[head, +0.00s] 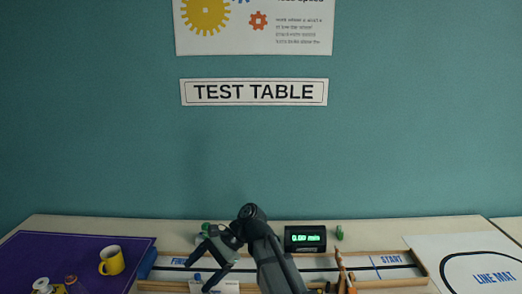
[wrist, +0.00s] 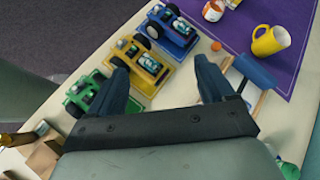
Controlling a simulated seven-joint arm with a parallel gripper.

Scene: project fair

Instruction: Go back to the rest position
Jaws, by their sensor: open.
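My gripper (head: 203,268) shows in the head view above the left part of the track, with its fingers apart and pointing down to the left. In the wrist view my gripper (wrist: 160,66) has its two dark fingers spread wide with nothing held between them. Beyond and beside the left finger stand a blue toy car (wrist: 174,30), a yellow toy car (wrist: 140,62) and a green toy car (wrist: 92,94) in a row on the table. The cars do not show in the head view.
A wooden-edged track (head: 320,277) runs along the table under my arm. A timer display (head: 305,239) stands behind it. A purple mat (head: 60,250) with a yellow mug (head: 112,260) lies at left, a line mat (head: 470,262) at right. A blue paddle (wrist: 255,72) is right of the fingers.

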